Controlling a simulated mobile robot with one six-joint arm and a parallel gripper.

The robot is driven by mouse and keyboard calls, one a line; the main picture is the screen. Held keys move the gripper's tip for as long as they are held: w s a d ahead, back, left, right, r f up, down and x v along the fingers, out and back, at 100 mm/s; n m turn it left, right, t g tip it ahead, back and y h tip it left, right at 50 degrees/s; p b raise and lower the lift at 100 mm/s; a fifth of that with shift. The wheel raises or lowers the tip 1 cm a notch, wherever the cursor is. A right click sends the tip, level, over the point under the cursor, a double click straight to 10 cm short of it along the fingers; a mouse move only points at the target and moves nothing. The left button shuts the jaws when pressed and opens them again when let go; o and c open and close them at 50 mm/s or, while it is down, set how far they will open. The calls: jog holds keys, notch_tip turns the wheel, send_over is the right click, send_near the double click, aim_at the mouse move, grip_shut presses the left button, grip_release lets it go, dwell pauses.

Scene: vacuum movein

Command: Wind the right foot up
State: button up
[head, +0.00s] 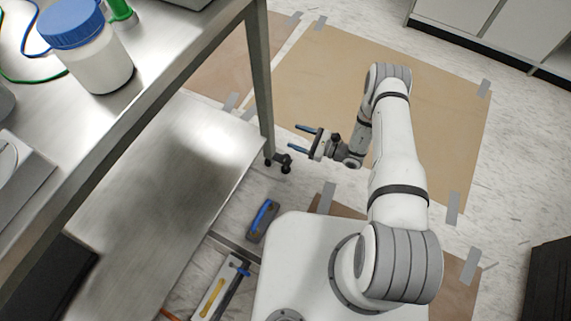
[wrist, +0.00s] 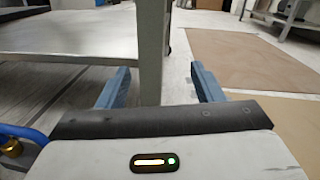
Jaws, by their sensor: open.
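The bench's right leg (head: 260,85) is a grey metal post. At its bottom is a small dark foot with black knobs (head: 284,161). My gripper (head: 295,137) has two blue fingers, spread apart and empty, pointing left toward the lower part of the leg, just above and beside the foot. In the wrist view the leg (wrist: 152,50) stands upright between the two open fingers, apart from both. The lower end of the leg and the foot are hidden there behind my gripper's body.
The steel bench (head: 165,75) carries a white jar with a blue lid (head: 98,55). A lower shelf (head: 170,170) runs beneath it. A grey block with a blue strip (head: 263,220) and a tool tray (head: 222,288) lie on the floor. Taped brown sheets (head: 320,75) cover open floor.

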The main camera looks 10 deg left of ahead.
aim_at(290, 162)
jog(key=s+f+m+t+b, duration=0.1)
jog(key=f, duration=0.4)
jog(key=s+d+f+m+t+h+b, duration=0.1)
jog(key=s+f+m+t, duration=0.1)
jog(key=f, duration=0.3)
jog(key=s+d+f+m+t+b, duration=0.1)
jog(key=f, duration=0.5)
jog(key=shift+s+m+t+h, duration=0.3)
jog(key=shift+s+h, duration=0.1)
jog(key=shift+a+f, duration=0.1)
jog(key=shift+f, duration=0.15)
jog(key=b+x, duration=0.2)
jog(key=x, duration=0.5)
jog(key=shift+w+a+r, duration=0.15)
jog(key=shift+c, duration=0.3)
jog(key=shift+b, duration=0.35)
jog(key=c, duration=0.9)
